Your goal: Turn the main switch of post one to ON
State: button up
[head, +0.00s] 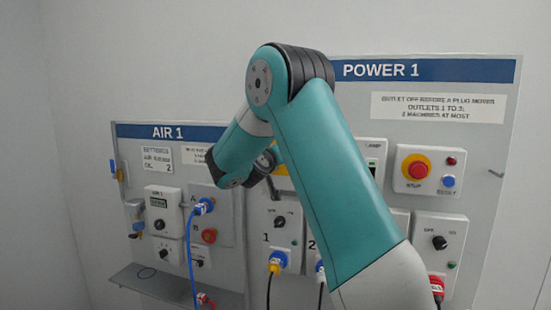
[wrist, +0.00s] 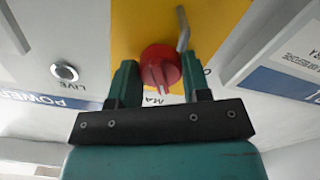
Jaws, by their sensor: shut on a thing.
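The main switch is a red rotary knob (wrist: 160,68) on a yellow plate (wrist: 140,25) in the wrist view. My gripper (wrist: 158,76) has one green finger on each side of the knob and is shut on it. The wrist picture is upside down, and the lettering below the knob is partly covered by the gripper. A ridge on the knob points down the picture; which marking it is set to I cannot tell.
A grey bent rod (wrist: 183,28) sits close above the knob. A round LIVE indicator (wrist: 65,71) is to its left. In the head view, a red stop button (head: 416,168) stands right of my arm. The AIR 1 board (head: 170,132) with hoses is at left.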

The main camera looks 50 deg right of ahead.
jog(key=m+b, duration=0.1)
jog(key=b, duration=0.2)
jog(key=m+b, duration=0.2)
jog(key=b, duration=0.2)
jog(key=shift+f, duration=0.4)
jog(key=m+b, duration=0.1)
jog(key=b, duration=0.2)
jog(key=shift+r+m, duration=0.1)
jog(key=shift+m, duration=0.2)
jog(key=shift+r+m+b, duration=0.2)
jog(key=shift+m+b, duration=0.2)
jog(key=shift+b, duration=0.2)
jog(key=shift+r, duration=0.1)
jog(key=o, duration=0.9)
jog(key=shift+a, duration=0.1)
